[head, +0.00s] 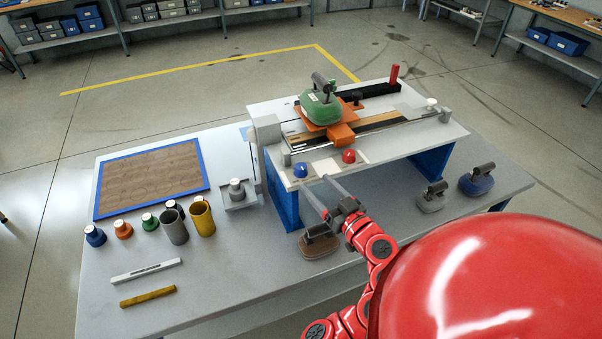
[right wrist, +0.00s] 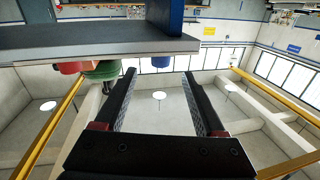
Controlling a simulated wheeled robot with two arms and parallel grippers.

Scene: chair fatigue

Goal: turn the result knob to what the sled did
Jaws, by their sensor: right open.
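A blue knob (head: 301,170) and a red knob (head: 348,156) sit on pale plates at the front edge of the raised rig (head: 385,160). I cannot tell which is the result knob, or read their markings. The orange sled (head: 341,135) is on the rig's track with a green weight (head: 320,110) on it. My right gripper (head: 315,182) is open and empty, its fingertips just in front of the blue knob. My left gripper is out of view.
A brown weight (head: 319,245) stands on the bench below my right gripper. Two more weights (head: 432,197) (head: 477,181) stand at the right. A yellow cup (head: 202,218), grey cup (head: 174,226) and small coloured weights stand left.

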